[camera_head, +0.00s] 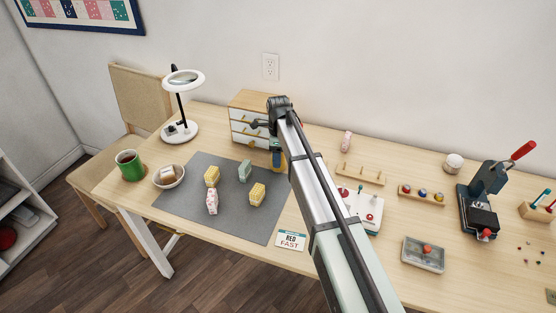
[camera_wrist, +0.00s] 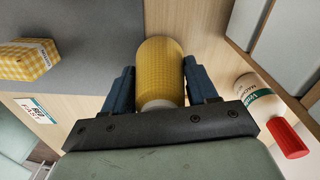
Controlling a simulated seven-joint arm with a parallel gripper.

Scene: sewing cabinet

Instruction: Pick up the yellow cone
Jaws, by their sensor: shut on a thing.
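The yellow cone (camera_wrist: 160,72) of thread stands out in the wrist view, with a textured yellow body and a pale end toward my palm. My gripper (camera_wrist: 158,80) has its dark blue fingers on either side of it, shut on it. In the head view my gripper (camera_head: 277,156) is at the mat's back right corner, in front of the drawer cabinet, and a sliver of the cone (camera_head: 283,164) shows there. My arm hides much of that spot. I cannot tell whether the cone touches the table.
A grey mat (camera_head: 180,201) holds several folded fabric bundles left of my gripper. The small drawer cabinet (camera_head: 243,118) stands close behind. A red-capped bottle (camera_wrist: 260,100) is right of the cone in the wrist view. A card (camera_head: 291,240) lies near the front edge.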

